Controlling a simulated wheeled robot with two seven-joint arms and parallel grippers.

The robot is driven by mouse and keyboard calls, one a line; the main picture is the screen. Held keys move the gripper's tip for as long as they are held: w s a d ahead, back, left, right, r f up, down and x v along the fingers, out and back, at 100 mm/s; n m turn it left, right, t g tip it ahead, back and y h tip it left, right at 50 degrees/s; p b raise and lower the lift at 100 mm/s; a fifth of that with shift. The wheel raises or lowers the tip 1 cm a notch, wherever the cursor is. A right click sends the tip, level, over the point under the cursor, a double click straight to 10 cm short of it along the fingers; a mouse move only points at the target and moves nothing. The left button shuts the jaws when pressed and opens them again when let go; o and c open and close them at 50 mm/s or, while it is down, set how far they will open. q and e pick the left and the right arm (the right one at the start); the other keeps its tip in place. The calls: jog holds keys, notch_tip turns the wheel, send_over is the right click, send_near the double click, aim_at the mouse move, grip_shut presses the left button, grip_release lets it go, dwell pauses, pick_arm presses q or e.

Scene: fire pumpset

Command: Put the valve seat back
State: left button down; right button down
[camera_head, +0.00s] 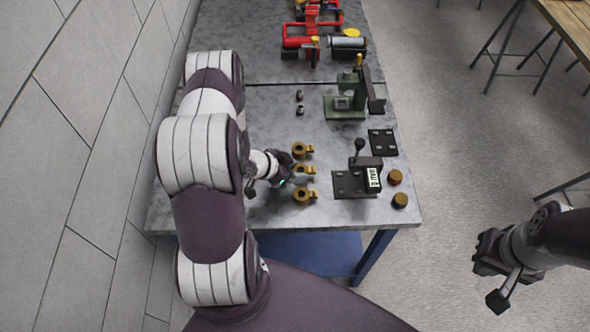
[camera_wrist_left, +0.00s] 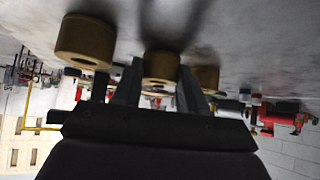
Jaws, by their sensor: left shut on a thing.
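My left gripper (camera_head: 287,172) is at the middle one, coming from the left. In the left wrist view the middle brass part (camera_wrist_left: 160,67) sits between the two dark fingers (camera_wrist_left: 157,88), and the gripper is shut on it. It appears at table level; contact below is hidden. My right gripper (camera_head: 487,257) hangs over the floor, away from the table; its finger gap is unclear.
A dark plate with a digital gauge (camera_head: 374,180) and a black lever stands right of the rings. A dark plate (camera_head: 383,142), a green press (camera_head: 345,106) and red pump parts (camera_head: 313,40) stand farther back.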

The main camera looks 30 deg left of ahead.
pick_arm(q)
jog(key=shift+f, duration=0.1)
jog(key=shift+f, duration=0.1)
jog(key=c, duration=0.9)
grip_release()
